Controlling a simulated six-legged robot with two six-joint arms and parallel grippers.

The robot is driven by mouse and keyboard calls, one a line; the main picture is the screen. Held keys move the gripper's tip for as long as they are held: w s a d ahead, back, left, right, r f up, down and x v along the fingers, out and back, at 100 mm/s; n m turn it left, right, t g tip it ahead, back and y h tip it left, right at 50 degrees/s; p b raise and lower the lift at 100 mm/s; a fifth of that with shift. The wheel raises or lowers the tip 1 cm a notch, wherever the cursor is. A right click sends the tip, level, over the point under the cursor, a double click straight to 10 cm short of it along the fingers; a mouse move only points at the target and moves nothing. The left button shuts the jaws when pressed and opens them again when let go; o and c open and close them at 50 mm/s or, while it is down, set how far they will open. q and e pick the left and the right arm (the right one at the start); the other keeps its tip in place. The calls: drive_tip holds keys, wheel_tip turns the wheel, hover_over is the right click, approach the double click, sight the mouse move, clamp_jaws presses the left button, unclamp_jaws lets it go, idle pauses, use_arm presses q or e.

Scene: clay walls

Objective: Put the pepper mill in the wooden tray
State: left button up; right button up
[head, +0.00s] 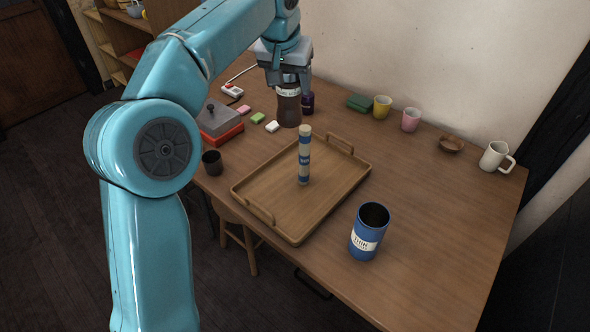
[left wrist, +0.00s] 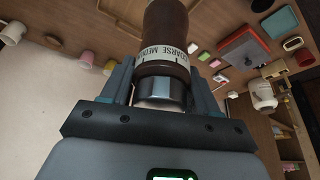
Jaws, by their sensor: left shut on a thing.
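My left gripper (head: 288,72) is shut on the pepper mill (head: 289,108), a dark brown body with a white lettered band. The mill hangs upright below the jaws, appearing just beyond the far left part of the wooden tray (head: 262,221). In the left wrist view, the mill (left wrist: 166,30) sits between the fingers (left wrist: 165,92), its band and grey metal end showing. The tray lies on the table and holds an upright blue and cream striped cylinder (head: 304,158). My right gripper is in neither view.
A blue canister (head: 366,243) stands right of the tray, and a dark cup (head: 212,162) left of it. The tray floor around the striped cylinder is clear.

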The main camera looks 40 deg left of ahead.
use_arm(q)
wheel_tip(320, 180, down, 21)
drive_tip(key=b, duration=0.5)
drive_tip(key=shift+a, duration=0.1)
wheel_tip(320, 180, down, 5)
drive_tip(key=shift+r+b, duration=0.1)
drive_tip(key=shift+b, duration=0.4)
drive_tip(key=o, duration=1.1)
drive_tip(key=shift+f, duration=0.2)
drive_tip(key=shift+o, duration=0.2)
